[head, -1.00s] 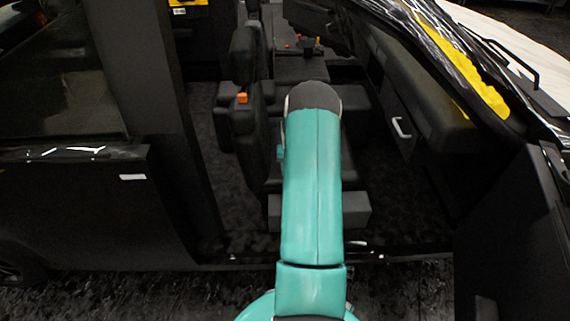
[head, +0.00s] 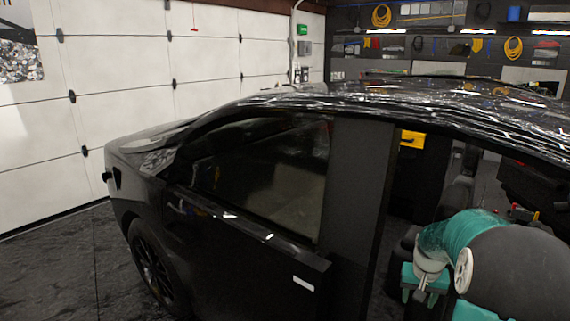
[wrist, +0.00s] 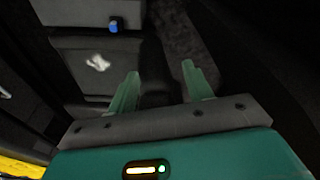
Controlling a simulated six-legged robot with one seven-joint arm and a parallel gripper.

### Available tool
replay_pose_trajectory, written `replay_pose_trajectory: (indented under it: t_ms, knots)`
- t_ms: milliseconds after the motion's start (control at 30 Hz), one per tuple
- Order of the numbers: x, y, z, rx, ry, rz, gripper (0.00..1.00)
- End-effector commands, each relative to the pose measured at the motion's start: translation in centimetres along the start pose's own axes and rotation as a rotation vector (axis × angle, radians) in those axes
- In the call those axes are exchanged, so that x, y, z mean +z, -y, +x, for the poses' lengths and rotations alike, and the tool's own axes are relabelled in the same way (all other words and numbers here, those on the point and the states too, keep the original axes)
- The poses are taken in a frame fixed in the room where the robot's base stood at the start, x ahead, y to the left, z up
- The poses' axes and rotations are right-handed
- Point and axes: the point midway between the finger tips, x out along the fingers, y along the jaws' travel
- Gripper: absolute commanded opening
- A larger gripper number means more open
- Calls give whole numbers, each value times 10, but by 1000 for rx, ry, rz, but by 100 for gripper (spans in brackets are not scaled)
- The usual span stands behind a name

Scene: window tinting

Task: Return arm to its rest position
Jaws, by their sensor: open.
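My gripper (wrist: 161,70) shows in the wrist view with its two green fingers apart and nothing between them. It is over dark surfaces that look like the car's interior. In the head view my teal and dark grey arm is bent at the lower right, in front of the open doorway of the black car (head: 245,245).
The car's open doorway has a dark pillar (head: 355,190) on its left. A white garage door (head: 120,75) stands behind the car. Dark floor (head: 60,265) is clear at the lower left. A grey panel (wrist: 75,68) and a small blue thing (wrist: 113,27) show in the wrist view.

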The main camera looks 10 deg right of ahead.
Motion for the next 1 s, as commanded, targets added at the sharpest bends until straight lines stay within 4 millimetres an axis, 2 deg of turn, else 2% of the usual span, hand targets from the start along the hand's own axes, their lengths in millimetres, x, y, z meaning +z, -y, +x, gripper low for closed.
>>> replay_pose_trajectory:
  t_ms: [33, 200, 367, 500, 600, 800, 1000]
  knots:
    - [8, 17, -23, -3, -22, -29, 50]
    - [44, 62, -83, -17, -77, -116, 50]
    - [87, 96, -130, -39, -129, -195, 50]
    - [130, 119, -164, -65, -175, -262, 50]
    - [163, 131, -183, -87, -207, -310, 50]
    - [230, 146, -209, -141, -268, -403, 50]
    - [284, 150, -217, -194, -313, -480, 50]
